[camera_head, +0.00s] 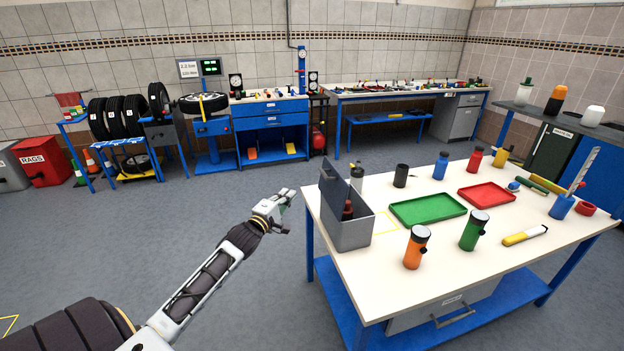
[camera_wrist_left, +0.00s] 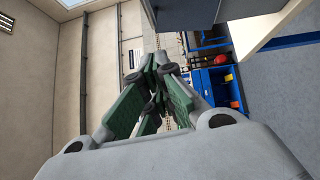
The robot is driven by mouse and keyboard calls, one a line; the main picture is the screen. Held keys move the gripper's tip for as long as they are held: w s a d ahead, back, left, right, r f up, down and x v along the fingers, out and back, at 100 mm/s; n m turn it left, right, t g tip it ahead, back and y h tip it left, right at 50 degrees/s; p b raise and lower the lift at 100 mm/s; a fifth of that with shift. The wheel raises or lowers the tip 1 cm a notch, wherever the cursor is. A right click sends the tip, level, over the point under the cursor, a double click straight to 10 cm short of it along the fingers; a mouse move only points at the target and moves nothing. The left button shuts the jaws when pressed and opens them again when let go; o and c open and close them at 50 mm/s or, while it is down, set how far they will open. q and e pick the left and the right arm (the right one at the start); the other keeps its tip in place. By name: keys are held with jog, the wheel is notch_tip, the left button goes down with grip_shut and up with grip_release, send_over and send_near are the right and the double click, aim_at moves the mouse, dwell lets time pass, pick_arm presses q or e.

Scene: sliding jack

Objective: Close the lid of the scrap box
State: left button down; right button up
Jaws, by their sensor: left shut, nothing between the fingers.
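The scrap box (camera_head: 350,232) is a grey box at the left end of the white-topped table. Its lid (camera_head: 333,188) stands open, raised upright along the box's left side, and a dark red object (camera_head: 347,209) shows inside. My left gripper (camera_head: 288,196) is just left of the box and the table edge, apart from the lid. In the left wrist view the green-padded fingers (camera_wrist_left: 152,106) are closed together and empty. A grey surface at the top of that view may be the box, but I cannot tell. My right gripper is not in view.
A red tray (camera_head: 487,195) lies farther right.

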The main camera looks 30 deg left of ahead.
pick_arm(q)
jog(key=shift+w, duration=0.1)
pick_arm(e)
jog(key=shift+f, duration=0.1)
pick_arm(q)
jog(key=w+d+b, duration=0.1)
jog(key=w+b, duration=0.6)
jog(key=w, duration=0.5)
jog(key=shift+w+d+r, duration=0.35)
jog(key=shift+d+r, duration=0.05)
jog(key=shift+r, duration=0.05)
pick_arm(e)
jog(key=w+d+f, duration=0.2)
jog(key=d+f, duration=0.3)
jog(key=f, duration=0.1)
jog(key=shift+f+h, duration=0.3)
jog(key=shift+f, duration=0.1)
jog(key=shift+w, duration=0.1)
pick_arm(q)
jog(key=shift+w+r, duration=0.1)
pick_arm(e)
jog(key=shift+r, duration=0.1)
